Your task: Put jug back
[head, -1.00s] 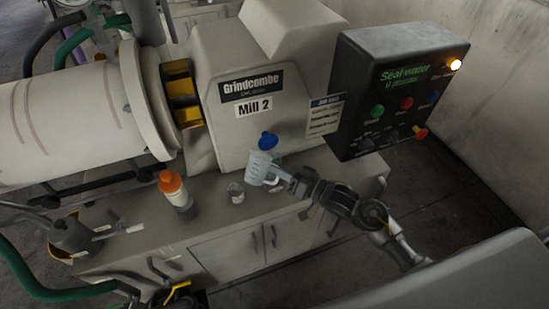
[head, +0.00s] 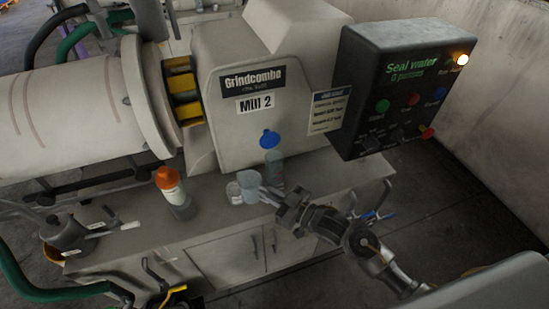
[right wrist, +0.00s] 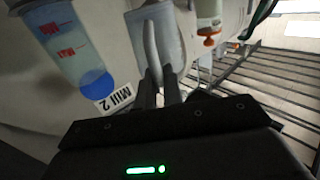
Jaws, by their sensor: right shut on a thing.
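The translucent jug (head: 251,181) is over the front part of the bench top in the head view, roughly upright. My right gripper (head: 271,195) comes from the right and is shut on its handle. The right wrist view shows the jug (right wrist: 169,38) with its pale handle between the fingers (right wrist: 158,88). I cannot tell whether its base touches the bench. My left gripper is not in view.
A blue-capped bottle (head: 274,172) stands close behind the jug, to the right. An orange-capped bottle (head: 174,192) stands further left on the bench (head: 215,224). A grey pot (head: 63,232) is at the left end. The control box (head: 400,85) overhangs at the right.

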